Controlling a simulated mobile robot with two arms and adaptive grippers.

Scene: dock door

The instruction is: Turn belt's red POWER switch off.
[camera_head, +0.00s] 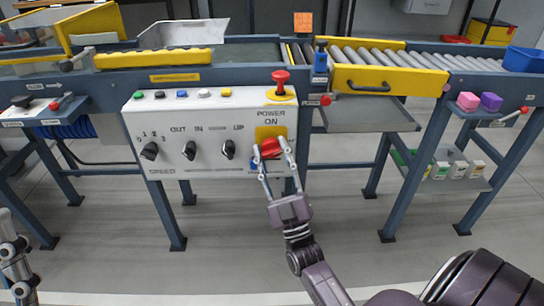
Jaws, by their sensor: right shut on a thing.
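The red POWER switch (270,147) is a rotary knob on a yellow plate at the right end of the white control panel (205,170). The words POWER and ON stand above it. My right gripper (271,152) reaches up from below with its two fingers on either side of the red knob, shut on it. The fingers hide part of the knob and the plate's lower part. At the lower left edge, part of my left arm (14,262) shows; its fingertips are not clearly seen.
A red mushroom button (281,82) stands on the panel's top right. Black knobs (190,150) sit left of the switch. A roller conveyor (390,58) with a yellow gate (385,82) runs right. Pink (467,101) and purple (491,102) blocks lie on a side shelf. The floor in front is clear.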

